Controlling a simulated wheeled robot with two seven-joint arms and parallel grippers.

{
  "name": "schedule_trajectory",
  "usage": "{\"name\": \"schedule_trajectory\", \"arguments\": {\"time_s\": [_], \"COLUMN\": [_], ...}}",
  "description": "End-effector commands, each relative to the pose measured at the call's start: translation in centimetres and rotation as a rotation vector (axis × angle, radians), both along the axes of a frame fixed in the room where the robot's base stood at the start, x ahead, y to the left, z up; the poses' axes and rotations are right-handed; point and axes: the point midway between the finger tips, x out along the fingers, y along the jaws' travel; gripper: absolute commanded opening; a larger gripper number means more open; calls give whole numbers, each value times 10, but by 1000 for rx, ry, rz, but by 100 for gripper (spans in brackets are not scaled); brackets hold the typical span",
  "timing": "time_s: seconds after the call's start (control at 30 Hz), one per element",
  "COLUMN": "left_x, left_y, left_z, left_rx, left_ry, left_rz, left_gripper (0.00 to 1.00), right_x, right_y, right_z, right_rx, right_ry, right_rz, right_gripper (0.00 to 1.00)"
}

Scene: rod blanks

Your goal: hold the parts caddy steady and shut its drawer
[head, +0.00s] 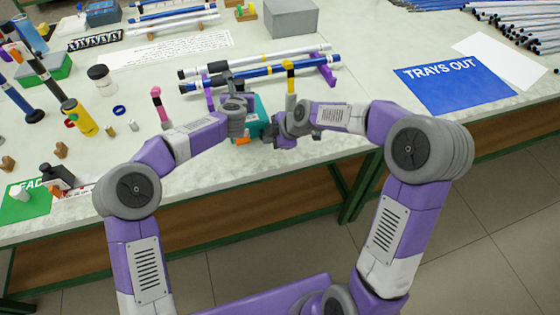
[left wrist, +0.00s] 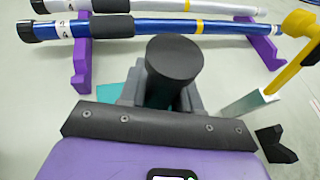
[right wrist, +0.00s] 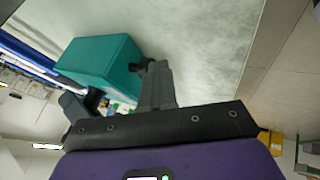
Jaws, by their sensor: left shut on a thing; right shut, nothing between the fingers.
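The teal parts caddy (head: 262,108) stands near the table's front edge, partly hidden behind my grippers. Its teal side also shows in the right wrist view (right wrist: 98,60). My left gripper (head: 238,103) is shut at the caddy; in the left wrist view a dark round grip (left wrist: 174,60) stands between its fingers, with a little teal below. My right gripper (head: 277,130) is shut and empty at the caddy's right front. In the right wrist view its fingertips are close to a dark knob (right wrist: 148,65) on the caddy; I cannot tell if they touch. How far the drawer is open is unclear.
Blue and white rods (head: 255,70) lie on purple stands behind the caddy. A yellow-topped tool (head: 290,78) stands right behind it, a pink one (head: 158,102) to the left. A yellow bottle (head: 80,118) is farther left.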

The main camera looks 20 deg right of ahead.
Motion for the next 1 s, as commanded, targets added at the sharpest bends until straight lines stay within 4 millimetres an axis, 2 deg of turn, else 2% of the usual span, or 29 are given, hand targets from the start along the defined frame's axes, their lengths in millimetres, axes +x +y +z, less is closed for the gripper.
{"name": "schedule_trajectory", "arguments": {"time_s": [0.43, 0.57, 0.7, 1.0], "left_x": [-4, -4, -3, -2], "left_y": [-6, -6, -4, -2], "left_z": [0, 0, -1, -1], "left_rx": [-6, -6, -5, -2], "left_ry": [6, 6, 5, 3], "left_rz": [-13, -12, -9, -5], "left_gripper": [0, 0, 0, 0], "right_x": [0, -15, -41, -70], "right_y": [-2, -2, -2, -27], "right_z": [1, 1, 0, 54], "right_rx": [-1, -1, -2, -3], "right_ry": [-9, -5, 0, -5], "right_rz": [-7, -7, -4, -5], "right_gripper": [0, 0, 0, 0]}}
